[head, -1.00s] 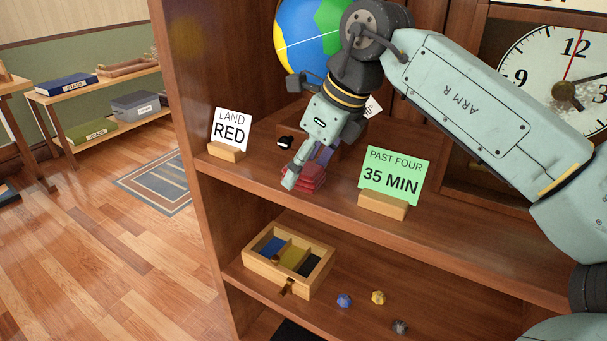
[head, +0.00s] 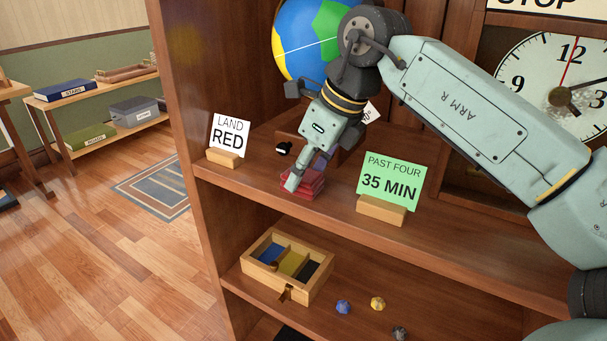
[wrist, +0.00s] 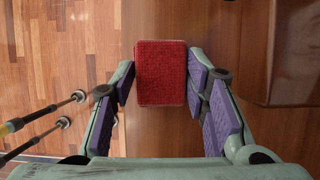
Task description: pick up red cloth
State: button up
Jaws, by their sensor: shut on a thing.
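The red cloth (head: 311,187) is a small folded stack on the upper shelf, between two cards. In the wrist view the cloth (wrist: 161,72) is a red textured rectangle lying between the purple finger pads. My gripper (head: 305,178) reaches down from above with its fingers at the cloth's sides. It is shut on the cloth; in the wrist view the gripper (wrist: 165,88) has one finger at each side edge. The cloth's underside is hidden, and I cannot tell whether it is clear of the shelf.
The "LAND RED" card (head: 229,137) stands left of the cloth, the green "35 MIN" card (head: 388,184) right. The globe (head: 314,45) is behind my wrist and the clock (head: 550,90) at right. A divided wooden box (head: 286,267) and small coloured pieces (head: 377,303) lie on the lower shelf.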

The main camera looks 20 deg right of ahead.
aim_at(306, 177)
jog(key=shift+r, duration=0.45)
jog(key=shift+s+r, duration=0.2)
jog(key=shift+r, duration=0.45)
jog(key=shift+s+r, duration=0.2)
jog(key=shift+r, duration=0.4)
jog(key=s+a+b, duration=0.1)
jog(key=s+a, duration=0.1)
jog(key=s, duration=0.5)
jog(key=s+a+r+b, duration=0.1)
jog(key=s, duration=0.7)
jog(key=shift+a+r, duration=0.25)
jog(key=shift+a, duration=0.15)
jog(key=o, duration=0.6)
jog(key=shift+w, duration=0.1)
jog(key=c, duration=0.5)
